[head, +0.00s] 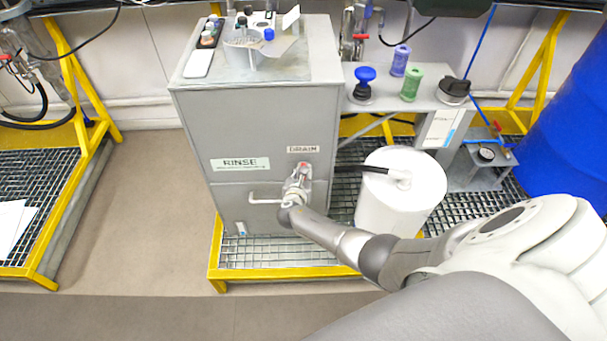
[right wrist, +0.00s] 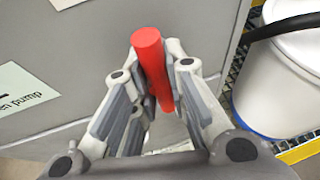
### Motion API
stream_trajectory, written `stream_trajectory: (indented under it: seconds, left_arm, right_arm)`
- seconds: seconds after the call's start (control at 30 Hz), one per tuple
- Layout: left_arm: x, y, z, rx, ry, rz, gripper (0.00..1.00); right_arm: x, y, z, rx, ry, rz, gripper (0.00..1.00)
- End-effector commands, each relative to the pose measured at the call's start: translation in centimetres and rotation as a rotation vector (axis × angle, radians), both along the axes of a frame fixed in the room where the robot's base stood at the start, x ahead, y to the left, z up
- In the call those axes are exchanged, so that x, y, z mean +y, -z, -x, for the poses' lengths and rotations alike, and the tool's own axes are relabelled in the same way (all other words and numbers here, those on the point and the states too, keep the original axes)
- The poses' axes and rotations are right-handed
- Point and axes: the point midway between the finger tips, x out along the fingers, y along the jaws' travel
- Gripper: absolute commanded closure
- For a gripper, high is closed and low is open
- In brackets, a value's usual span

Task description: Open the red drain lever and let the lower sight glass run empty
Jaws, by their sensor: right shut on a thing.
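The red drain lever (head: 304,167) sits on the front of the grey rinse cabinet (head: 265,125), just below the DRAIM label (head: 303,149). In the right wrist view the lever (right wrist: 149,48) is a red rod between my fingers, its rounded top standing out above them. My right gripper (head: 297,184) is shut on it; it also shows in the right wrist view (right wrist: 156,82). I cannot make out the lower sight glass or its level. My left gripper is not in view.
A white drum (head: 400,205) with a black hose stands close to the right of the cabinet, on a yellow-edged grating (head: 285,262). A blue barrel (head: 570,125) stands far right. A shelf (head: 385,98) holds small bottles. The floor left of the cabinet is clear.

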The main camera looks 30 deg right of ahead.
Motion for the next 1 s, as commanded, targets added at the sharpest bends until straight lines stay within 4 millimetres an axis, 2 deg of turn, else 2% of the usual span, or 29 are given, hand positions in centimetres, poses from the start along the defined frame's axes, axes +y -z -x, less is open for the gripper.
stream_trajectory:
  seconds: [0.07, 0.1, 0.23, 0.67, 1.0]
  left_arm:
    - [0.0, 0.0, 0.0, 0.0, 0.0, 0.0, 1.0]
    - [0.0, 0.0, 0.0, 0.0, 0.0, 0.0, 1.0]
    - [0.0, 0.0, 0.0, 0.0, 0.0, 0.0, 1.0]
    - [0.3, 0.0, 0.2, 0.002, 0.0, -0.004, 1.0]
    - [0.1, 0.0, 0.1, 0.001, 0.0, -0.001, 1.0]
  right_arm:
    - [0.0, 0.1, 0.1, 0.004, -0.001, 0.002, 1.0]
    - [0.0, 0.1, 0.1, 0.004, -0.001, 0.002, 0.81]
    - [0.0, 0.1, 0.1, 0.003, 0.0, 0.002, 0.64]
    - [0.3, -0.1, 0.3, -0.001, -0.001, -0.001, 0.64]
    - [2.8, -1.5, 2.9, -0.001, -0.002, -0.004, 0.64]
